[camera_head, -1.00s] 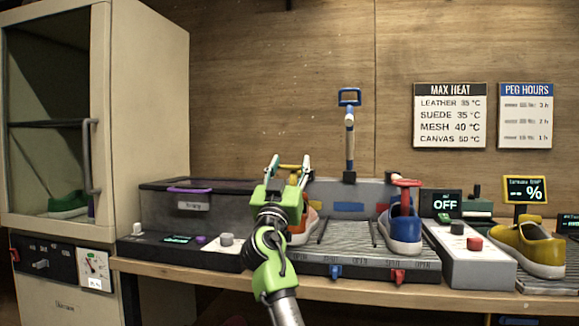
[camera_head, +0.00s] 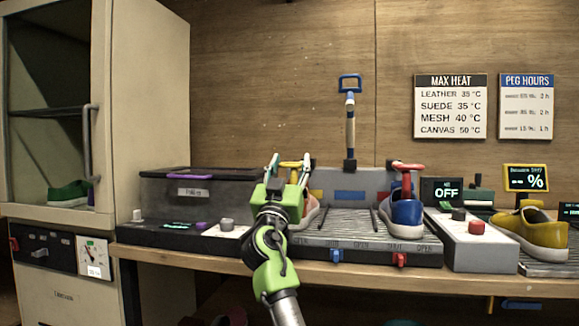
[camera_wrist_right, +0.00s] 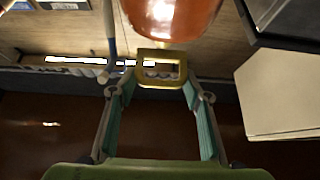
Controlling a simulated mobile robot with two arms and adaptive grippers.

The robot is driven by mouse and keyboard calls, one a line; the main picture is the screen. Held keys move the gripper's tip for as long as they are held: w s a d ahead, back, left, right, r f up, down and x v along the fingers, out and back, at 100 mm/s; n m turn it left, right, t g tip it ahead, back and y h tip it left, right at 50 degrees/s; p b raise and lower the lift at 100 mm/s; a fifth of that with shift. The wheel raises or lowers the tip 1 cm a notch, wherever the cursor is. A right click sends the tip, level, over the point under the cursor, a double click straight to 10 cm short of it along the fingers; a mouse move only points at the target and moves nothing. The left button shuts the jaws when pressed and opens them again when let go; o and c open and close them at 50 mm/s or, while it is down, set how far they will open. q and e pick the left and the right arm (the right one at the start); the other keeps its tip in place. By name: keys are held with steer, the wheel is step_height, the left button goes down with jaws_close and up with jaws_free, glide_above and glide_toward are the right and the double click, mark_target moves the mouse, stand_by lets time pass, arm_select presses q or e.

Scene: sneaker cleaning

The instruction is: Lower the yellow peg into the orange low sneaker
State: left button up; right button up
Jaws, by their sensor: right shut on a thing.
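My right gripper (camera_head: 288,165) is shut on the yellow peg (camera_head: 292,165), held above the left bay of the grey ribbed rack. In the right wrist view the peg's yellow loop handle (camera_wrist_right: 161,68) is between the fingertips. The orange low sneaker (camera_head: 310,212) stands in that bay, mostly hidden behind my right gripper and wrist. A rounded orange surface (camera_wrist_right: 172,18), apparently the sneaker, shows beyond the handle in the right wrist view. I cannot tell whether the peg's lower end is inside the sneaker. My left gripper is not in view.
A blue sneaker (camera_head: 405,212) with a red peg (camera_head: 408,167) stands in the right bay. A blue-handled peg (camera_head: 350,130) stands upright behind the rack. A lidded dark box (camera_head: 200,205) is left; a grey control box (camera_head: 470,240) and yellow sneaker (camera_head: 533,230) are right.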

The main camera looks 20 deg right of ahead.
steer(key=shift+w+d+f, duration=0.1)
steer(key=shift+w+f, duration=0.1)
steer(key=shift+f, duration=0.65)
steer(key=o, duration=1.3)
steer(key=shift+s+r, duration=0.2)
steer(key=shift+r, duration=0.05)
steer(key=v, duration=1.2)
steer(key=shift+f, duration=0.1)
